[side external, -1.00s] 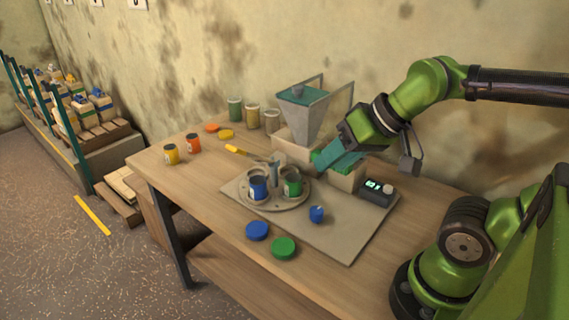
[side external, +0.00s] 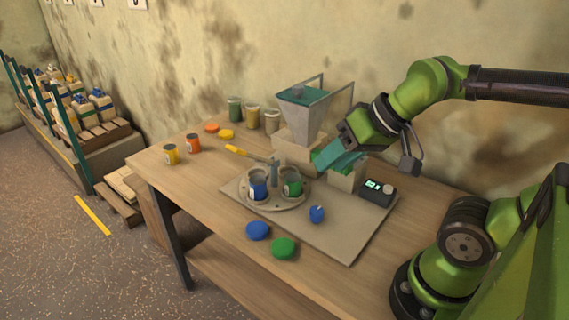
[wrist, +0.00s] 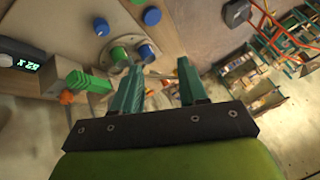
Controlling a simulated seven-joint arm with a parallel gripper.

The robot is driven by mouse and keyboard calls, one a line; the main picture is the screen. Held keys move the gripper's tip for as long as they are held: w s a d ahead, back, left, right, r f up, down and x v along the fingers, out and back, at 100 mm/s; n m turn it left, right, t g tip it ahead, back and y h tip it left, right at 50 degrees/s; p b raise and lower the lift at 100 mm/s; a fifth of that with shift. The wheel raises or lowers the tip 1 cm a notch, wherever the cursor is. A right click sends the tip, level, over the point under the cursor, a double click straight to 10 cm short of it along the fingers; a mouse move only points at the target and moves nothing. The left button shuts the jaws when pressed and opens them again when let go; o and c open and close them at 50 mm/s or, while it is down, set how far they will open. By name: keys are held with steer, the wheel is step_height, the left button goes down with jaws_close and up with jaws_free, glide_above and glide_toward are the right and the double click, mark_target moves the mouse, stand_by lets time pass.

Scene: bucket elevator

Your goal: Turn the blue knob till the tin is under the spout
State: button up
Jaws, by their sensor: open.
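The blue knob (side external: 317,214) stands on the grey base plate, in front of the round turntable (side external: 275,205). It also shows near the top of the wrist view (wrist: 101,27). A blue-marked tin (side external: 258,188) and a green-marked tin (side external: 291,187) stand side by side on the turntable. The grey hopper (side external: 303,120) stands behind them; its spout is not clear to see. My gripper (side external: 328,164) is above and behind the knob, apart from it. In the wrist view its fingers (wrist: 160,66) are spread with nothing between them.
A green block (side external: 320,158) lies close by my fingers. A display box (side external: 377,191) sits right of the plate. Blue (side external: 258,230) and green (side external: 284,248) lids lie in front.

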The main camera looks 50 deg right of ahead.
steer(key=shift+o, duration=1.3)
steer(key=shift+f, duration=0.1)
steer(key=shift+o, duration=0.6)
steer(key=w+d+f+m+g+h, duration=0.1)
steer(key=w+d+f+m+g, duration=0.2)
steer(key=w+m, duration=0.1)
steer(key=shift+w+d, duration=0.3)
steer(key=shift+d, duration=0.05)
steer(key=m+g+h, duration=0.1)
steer(key=m+g, duration=0.3)
steer(key=m, duration=0.9)
glide_above(317, 210)
step_height(317, 210, down, 2)
step_height(317, 210, down, 16)
steer(key=shift+f, duration=0.1)
steer(key=shift+c, duration=0.2)
steer(key=c, duration=1)
